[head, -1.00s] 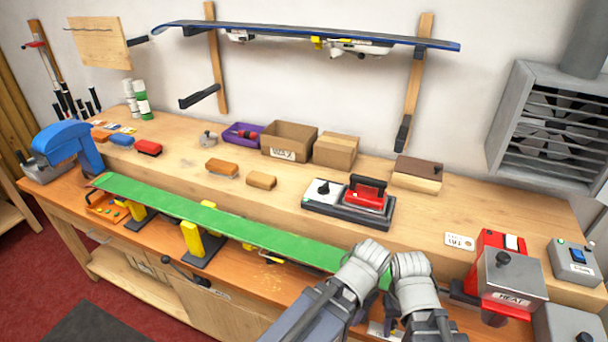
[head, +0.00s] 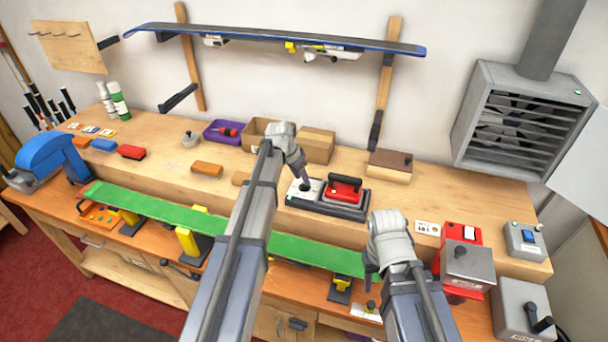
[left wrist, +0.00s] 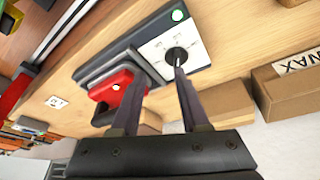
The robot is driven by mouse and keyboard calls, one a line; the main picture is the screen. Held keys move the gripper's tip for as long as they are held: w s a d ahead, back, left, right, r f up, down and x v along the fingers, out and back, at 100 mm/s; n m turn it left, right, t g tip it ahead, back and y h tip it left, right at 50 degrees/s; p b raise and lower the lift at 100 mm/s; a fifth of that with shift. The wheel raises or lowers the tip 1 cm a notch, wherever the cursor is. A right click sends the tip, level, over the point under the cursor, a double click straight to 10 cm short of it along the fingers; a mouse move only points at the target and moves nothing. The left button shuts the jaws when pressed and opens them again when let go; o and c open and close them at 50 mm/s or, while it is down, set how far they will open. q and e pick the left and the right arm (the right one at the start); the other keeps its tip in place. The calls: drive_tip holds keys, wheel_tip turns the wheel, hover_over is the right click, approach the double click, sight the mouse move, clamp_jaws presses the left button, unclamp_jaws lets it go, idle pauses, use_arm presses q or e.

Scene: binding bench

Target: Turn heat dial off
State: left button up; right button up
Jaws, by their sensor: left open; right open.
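A round black dial (left wrist: 176,55) sits on the white plate (left wrist: 152,52) of the dark iron stand (head: 300,203). In the left wrist view a pale pointer mark shows on the dial; its printed labels are too small to read. In the left wrist view the open fingers (left wrist: 160,74) are apart, with the right fingertip close to the dial. Contact cannot be told. My right gripper (head: 371,274) hangs open and empty near the green board's (head: 300,248) right end.
A red iron (head: 345,189) rests on the stand right beside the plate. Cardboard boxes (head: 316,144) stand behind it. A red heater unit (head: 462,233) and grey switch boxes (head: 524,240) are at the right. The shelf between stand and heater is mostly clear.

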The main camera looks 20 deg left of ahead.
use_arm(q)
drive_tip(key=w+f+b, duration=0.1)
drive_tip(key=f+b, duration=0.1)
drive_tip(key=w+f+b, duration=0.4)
drive_tip(key=b, duration=0.1)
drive_tip(key=shift+a+f, duration=0.15)
drive_tip(key=shift+f, duration=0.1)
idle(0.4)
clamp_jaws()
idle(0.5)
